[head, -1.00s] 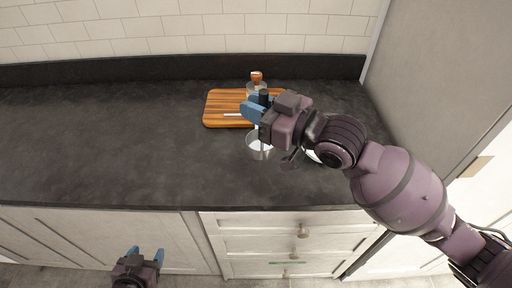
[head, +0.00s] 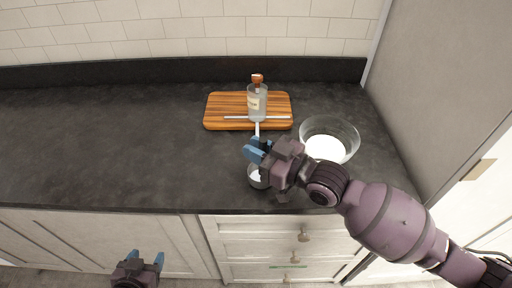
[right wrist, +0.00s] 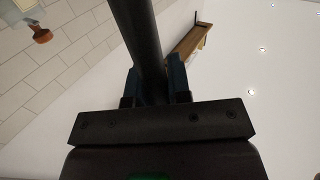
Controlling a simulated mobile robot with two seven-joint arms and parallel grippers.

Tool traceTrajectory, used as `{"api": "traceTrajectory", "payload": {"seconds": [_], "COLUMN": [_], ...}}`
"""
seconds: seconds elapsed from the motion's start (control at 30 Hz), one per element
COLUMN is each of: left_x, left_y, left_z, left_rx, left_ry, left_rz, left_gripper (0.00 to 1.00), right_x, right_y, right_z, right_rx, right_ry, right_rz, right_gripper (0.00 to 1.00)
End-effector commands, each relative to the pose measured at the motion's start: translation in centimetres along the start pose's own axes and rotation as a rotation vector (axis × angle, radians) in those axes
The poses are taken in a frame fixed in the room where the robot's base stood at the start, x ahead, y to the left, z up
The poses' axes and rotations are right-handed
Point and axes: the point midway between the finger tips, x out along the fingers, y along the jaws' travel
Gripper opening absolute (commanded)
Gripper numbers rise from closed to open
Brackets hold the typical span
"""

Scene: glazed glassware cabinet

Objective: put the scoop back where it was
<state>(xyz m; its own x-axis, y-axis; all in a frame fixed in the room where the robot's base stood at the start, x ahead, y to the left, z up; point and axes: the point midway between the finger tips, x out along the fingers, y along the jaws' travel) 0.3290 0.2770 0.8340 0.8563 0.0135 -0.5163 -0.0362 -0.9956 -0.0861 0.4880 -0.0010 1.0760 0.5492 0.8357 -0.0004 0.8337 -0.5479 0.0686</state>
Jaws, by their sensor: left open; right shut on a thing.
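My right gripper (head: 257,150) is shut on a dark, round handle, which runs up between its fingers in the right wrist view (right wrist: 143,45). I take this for the scoop's handle. A small metal cup (head: 256,180) with something white in it shows just below the gripper in the head view, partly hidden by it; it looks like the scoop's bowl. Whether it touches the counter I cannot tell. My left gripper (head: 146,259) is open and empty, low in front of the cabinet doors.
A glass bowl (head: 350,130) with white contents stands right of my right gripper. Behind is a wooden board (head: 216,108) with a corked bottle (head: 257,103) and a thin metal rod (head: 236,118). The dark counter (head: 110,140) is clear at left. A tall grey panel (head: 440,90) bounds the right.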

Motion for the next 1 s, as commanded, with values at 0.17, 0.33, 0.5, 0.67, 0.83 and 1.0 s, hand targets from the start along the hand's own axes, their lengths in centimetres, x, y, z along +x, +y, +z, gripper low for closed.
{"api": "traceTrajectory", "payload": {"seconds": [0.17,0.33,0.5,0.67,0.83,1.0], "left_x": [0.0,0.1,0.1,0.1,0.0,0.1], "left_y": [0.0,0.0,0.0,0.0,0.0,0.0], "left_z": [0.1,0.2,0.2,0.2,0.1,0.4], "left_rx": [0.0,0.0,0.0,0.0,-0.001,-0.001], "left_ry": [-0.001,-0.002,-0.002,-0.003,-0.003,-0.004], "left_rz": [0.0,0.0,0.0,0.0,0.0,0.0], "left_gripper": [0.6,0.6,0.6,0.6,0.6,0.6], "right_x": [0.0,0.0,0.0,0.0,-0.5,-2.8], "right_y": [0.0,0.0,0.0,0.0,0.1,0.0], "right_z": [0.0,0.2,0.2,0.2,0.0,0.1], "right_rx": [0.0,0.0,0.0,0.0,-0.001,-0.001], "right_ry": [0.001,0.0,0.0,0.0,-0.002,-0.003], "right_rz": [0.0,0.0,0.0,0.0,0.001,0.001], "right_gripper": [0.0,0.29,0.44,0.44,0.44,0.44]}}
